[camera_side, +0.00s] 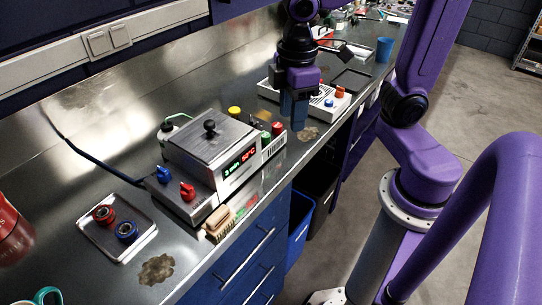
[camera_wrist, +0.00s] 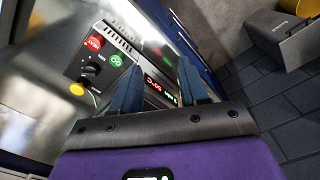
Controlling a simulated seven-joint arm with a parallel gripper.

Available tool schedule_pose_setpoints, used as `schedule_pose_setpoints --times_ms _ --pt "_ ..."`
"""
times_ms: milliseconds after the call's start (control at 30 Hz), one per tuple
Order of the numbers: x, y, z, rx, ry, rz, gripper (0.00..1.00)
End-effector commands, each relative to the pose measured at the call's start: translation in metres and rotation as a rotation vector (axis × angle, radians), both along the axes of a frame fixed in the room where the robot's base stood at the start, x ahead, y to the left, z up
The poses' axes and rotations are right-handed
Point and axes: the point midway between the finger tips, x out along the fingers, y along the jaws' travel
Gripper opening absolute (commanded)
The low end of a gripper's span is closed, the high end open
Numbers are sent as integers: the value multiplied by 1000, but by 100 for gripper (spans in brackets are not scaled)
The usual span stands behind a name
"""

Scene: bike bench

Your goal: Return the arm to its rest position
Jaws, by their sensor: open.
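My purple arm's gripper (camera_side: 294,112) is over the steel bench, beyond the metal box with the digital displays. Its two blue fingers point down. In the wrist view the fingers stand apart with nothing between the tips (camera_wrist: 160,62), so my gripper is open and empty. Below it in that view is a small control panel (camera_wrist: 103,75) with a red button, a green button, a black knob and a yellow knob. Part of a red digital display shows between the fingers.
The metal box (camera_side: 212,150) with a black lid knob stands mid-bench. Nearer are a tray (camera_side: 88,228) with red and blue rings, and a brush (camera_side: 219,222). A white unit (camera_side: 335,112) and blue cup (camera_side: 384,50) stand farther along. Blue drawers (camera_side: 240,262) are under the bench edge.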

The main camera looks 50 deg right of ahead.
Motion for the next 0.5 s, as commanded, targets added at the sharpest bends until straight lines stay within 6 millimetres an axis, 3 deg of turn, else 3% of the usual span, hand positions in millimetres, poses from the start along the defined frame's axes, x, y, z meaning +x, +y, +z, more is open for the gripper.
schedule_pose_setpoints --times_ms 100,300,500 --pt "-32 -3 -12 2 0 33 44" --pt "-79 -12 -31 8 -1 78 44" --pt "-104 -20 -41 12 -2 101 44"
